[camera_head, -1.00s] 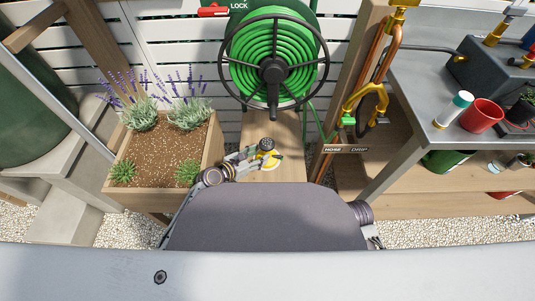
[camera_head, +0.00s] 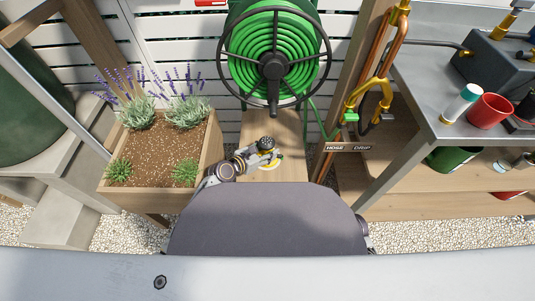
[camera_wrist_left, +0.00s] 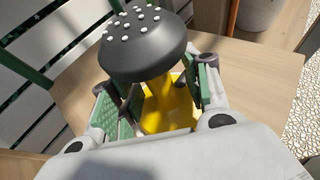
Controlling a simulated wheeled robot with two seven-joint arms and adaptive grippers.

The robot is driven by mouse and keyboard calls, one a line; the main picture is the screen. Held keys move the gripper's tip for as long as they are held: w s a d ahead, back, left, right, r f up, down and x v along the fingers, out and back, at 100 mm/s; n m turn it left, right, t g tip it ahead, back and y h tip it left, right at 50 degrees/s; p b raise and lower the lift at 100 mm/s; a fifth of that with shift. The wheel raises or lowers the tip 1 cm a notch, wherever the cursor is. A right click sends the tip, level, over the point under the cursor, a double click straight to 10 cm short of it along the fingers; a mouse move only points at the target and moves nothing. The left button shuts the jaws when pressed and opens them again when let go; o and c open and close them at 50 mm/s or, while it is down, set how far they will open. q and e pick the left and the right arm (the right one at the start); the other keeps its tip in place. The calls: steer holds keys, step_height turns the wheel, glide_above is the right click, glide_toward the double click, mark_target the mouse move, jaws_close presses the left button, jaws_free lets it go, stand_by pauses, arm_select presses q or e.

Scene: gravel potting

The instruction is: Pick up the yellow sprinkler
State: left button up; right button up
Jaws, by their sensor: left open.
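The yellow sprinkler (camera_head: 269,166) stands on a wooden board below the hose reel. Its round black head with white nozzle dots shows large in the wrist view, with its yellow body (camera_wrist_left: 165,108) below. My left gripper (camera_head: 262,158) is at the sprinkler. In the wrist view my left gripper (camera_wrist_left: 158,95) is open, with its green-padded fingers on either side of the yellow body. The head hides part of the fingers, so I cannot tell whether they touch it. My right gripper is not in view.
The green hose reel (camera_head: 272,65) hangs just behind the sprinkler. A wooden planter (camera_head: 150,200) with lavender stands at left. Copper pipes with a yellow valve (camera_head: 368,92) rise at right, beside a metal-topped bench (camera_head: 430,110) with a red cup (camera_head: 490,111).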

arm_select(q)
steer(key=shift+w+d+f, duration=0.1)
steer(key=shift+w+d, duration=0.05)
stand_by(0.4)
jaws_close()
